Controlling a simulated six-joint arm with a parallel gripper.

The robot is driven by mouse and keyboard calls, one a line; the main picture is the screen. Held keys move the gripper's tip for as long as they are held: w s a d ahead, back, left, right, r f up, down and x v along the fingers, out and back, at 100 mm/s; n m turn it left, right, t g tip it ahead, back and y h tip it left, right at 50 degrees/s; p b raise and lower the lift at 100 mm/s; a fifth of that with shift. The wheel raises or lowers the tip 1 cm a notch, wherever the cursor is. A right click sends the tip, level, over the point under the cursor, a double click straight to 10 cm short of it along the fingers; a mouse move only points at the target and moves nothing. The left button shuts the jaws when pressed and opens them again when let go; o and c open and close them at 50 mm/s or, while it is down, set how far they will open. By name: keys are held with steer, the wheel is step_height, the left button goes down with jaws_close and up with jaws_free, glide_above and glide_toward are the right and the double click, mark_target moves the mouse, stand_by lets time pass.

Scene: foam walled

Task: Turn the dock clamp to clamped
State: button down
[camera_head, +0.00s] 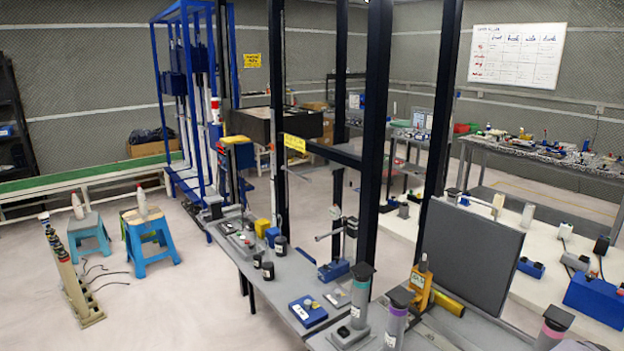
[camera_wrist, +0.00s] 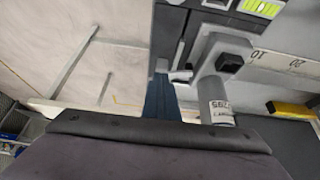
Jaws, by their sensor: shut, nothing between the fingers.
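A yellow upright clamp-like part (camera_head: 422,280) with a white label stands on the front bench in the head view. It may be the dock clamp; its setting cannot be read. My gripper (camera_wrist: 160,132) appears as the wide dark body across the bottom of the wrist view. It is shut and empty, and covers what lies behind it. I cannot pick it out in the head view. A grey cylinder (camera_wrist: 216,98) with a black block and a printed label is just beyond it. No contact with the clamp shows.
Dark posts and a large grey panel (camera_head: 468,252) stand around the front bench. Capped cylinders (camera_head: 360,292) and a blue box (camera_head: 308,311) stand on it. A blue-based lever device (camera_head: 334,270) is behind. Pale floor (camera_head: 170,300) is open at the left.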

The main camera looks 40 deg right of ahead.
steer(key=shift+a, duration=0.2)
steer(key=shift+r, duration=0.1)
step_height(320, 180, up, 6)
steer(key=p, duration=0.3)
stand_by(0.4)
